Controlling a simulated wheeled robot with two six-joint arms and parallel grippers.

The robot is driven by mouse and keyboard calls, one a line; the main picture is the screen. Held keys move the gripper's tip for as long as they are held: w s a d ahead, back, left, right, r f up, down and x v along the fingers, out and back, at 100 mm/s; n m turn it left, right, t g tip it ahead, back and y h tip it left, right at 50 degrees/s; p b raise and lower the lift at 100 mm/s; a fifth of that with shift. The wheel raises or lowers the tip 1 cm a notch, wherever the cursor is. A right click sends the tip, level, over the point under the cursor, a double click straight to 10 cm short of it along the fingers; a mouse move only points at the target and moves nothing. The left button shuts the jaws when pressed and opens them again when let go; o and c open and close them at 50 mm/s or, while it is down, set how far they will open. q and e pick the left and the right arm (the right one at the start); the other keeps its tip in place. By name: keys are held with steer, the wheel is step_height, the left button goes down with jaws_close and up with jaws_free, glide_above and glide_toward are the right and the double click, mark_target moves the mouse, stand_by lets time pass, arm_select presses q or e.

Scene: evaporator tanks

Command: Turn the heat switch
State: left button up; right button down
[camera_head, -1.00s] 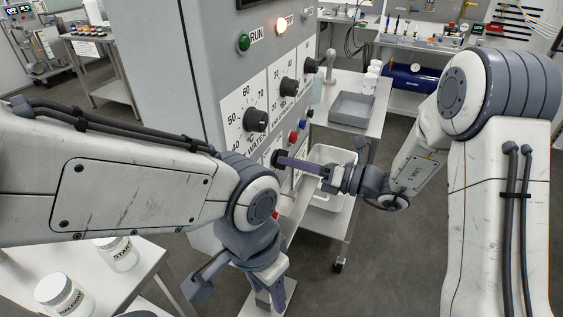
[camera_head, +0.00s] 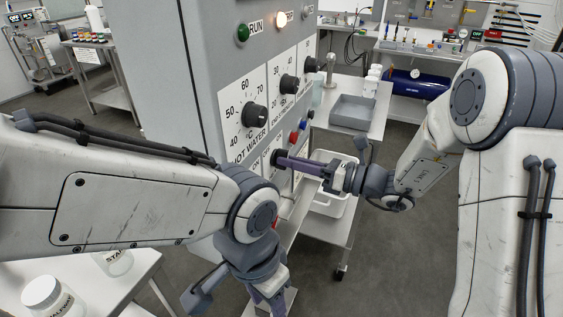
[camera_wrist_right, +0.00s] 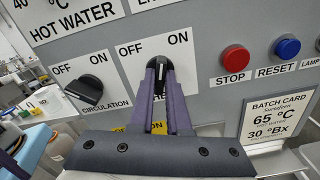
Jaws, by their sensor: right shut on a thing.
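The heat switch (camera_wrist_right: 160,70) is a dark rotary knob on the grey panel, between OFF and ON marks. Its label is mostly hidden behind my fingers. My right gripper (camera_wrist_right: 160,84) is shut on this knob, a purple finger on each side. The knob's pale mark points about straight up, between OFF and ON. In the head view the right gripper (camera_head: 284,160) reaches the panel from the right. My left gripper (camera_head: 266,301) hangs low near the bottom edge, away from the switch; its fingertips are not clear.
The circulation switch (camera_wrist_right: 84,91) is left of the heat switch. Red STOP (camera_wrist_right: 235,58) and blue RESET (camera_wrist_right: 286,47) buttons are to the right. The hot water dial (camera_head: 255,115) is above. A cart with a grey tray (camera_head: 352,112) and white tub (camera_head: 336,203) stands behind my right gripper.

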arm_select(q)
steer(key=shift+f, duration=0.55)
arm_select(e)
steer(key=shift+n, duration=0.5)
arm_select(q)
step_height(320, 180, down, 2)
steer(key=b, duration=0.2)
steer(key=shift+f+b, duration=0.2)
steer(key=shift+b, duration=0.2)
arm_select(e)
steer(key=shift+n, duration=1)
steer(key=shift+f, duration=0.1)
